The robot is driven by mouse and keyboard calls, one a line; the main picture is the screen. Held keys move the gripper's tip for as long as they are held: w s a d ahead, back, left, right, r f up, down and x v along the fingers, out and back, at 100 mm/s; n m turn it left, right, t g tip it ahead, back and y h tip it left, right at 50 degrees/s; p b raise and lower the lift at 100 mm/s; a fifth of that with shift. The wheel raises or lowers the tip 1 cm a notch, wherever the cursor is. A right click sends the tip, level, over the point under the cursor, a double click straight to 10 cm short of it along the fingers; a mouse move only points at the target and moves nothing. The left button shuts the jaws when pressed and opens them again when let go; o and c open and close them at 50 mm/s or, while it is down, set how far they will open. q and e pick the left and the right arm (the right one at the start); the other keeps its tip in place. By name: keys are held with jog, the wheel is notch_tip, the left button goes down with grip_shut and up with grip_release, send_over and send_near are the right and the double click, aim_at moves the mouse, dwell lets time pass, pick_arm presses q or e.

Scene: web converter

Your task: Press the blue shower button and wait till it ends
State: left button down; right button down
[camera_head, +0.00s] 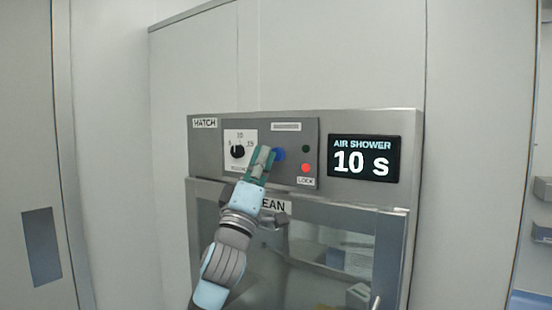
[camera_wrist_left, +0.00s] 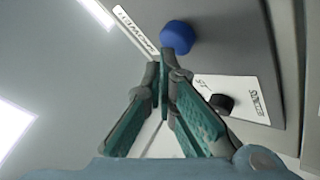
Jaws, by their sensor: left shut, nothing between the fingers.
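The blue shower button (camera_head: 279,154) is a round knob on the grey control panel of the hatch. In the left wrist view the blue button (camera_wrist_left: 178,36) shows just beyond my fingertips. My left gripper (camera_head: 264,152) is shut and empty, with its tips at the left side of the button. In the left wrist view the closed fingertips (camera_wrist_left: 165,58) look very near the button; I cannot tell whether they touch it. The display (camera_head: 363,160) right of the panel reads "AIR SHOWER 10 s". My right gripper is not in view.
A black dial (camera_head: 238,151) on a white scale plate sits left of the button. A red lamp (camera_head: 306,168) is lit above the LOCK label, with a dark lamp (camera_head: 306,149) above it. The glass hatch door (camera_head: 345,245) is below, with its handle at lower right.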

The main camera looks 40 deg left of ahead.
pick_arm(q)
jog(key=shift+s, duration=0.35)
jog(key=s+b, duration=0.3)
jog(key=s, duration=0.2)
dwell(0.3)
dwell(0.4)
